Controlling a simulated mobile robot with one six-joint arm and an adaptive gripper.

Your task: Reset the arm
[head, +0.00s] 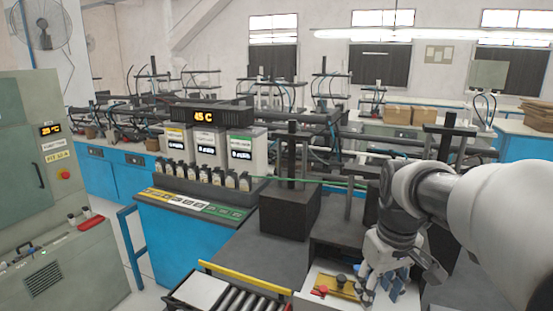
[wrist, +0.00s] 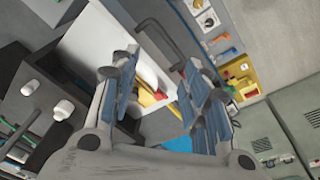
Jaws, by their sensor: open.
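My gripper (head: 376,288) hangs at the lower right of the head view, at the end of my white and grey arm. It is tilted, with blue finger pads. It appears over or in front of a white surface (head: 312,284) bearing a yellow plate (head: 338,286) with dark and red parts; the exact gap cannot be told. In the wrist view, the two blue-padded fingers of my gripper (wrist: 163,88) are apart, and nothing shows held between them. Behind them are a white panel (wrist: 98,38) and a small yellow and red item (wrist: 148,95).
A dark block with a post (head: 288,212) stands left of my arm. A roller conveyor (head: 240,296) lies in front. A green cabinet (head: 25,145) stands left.

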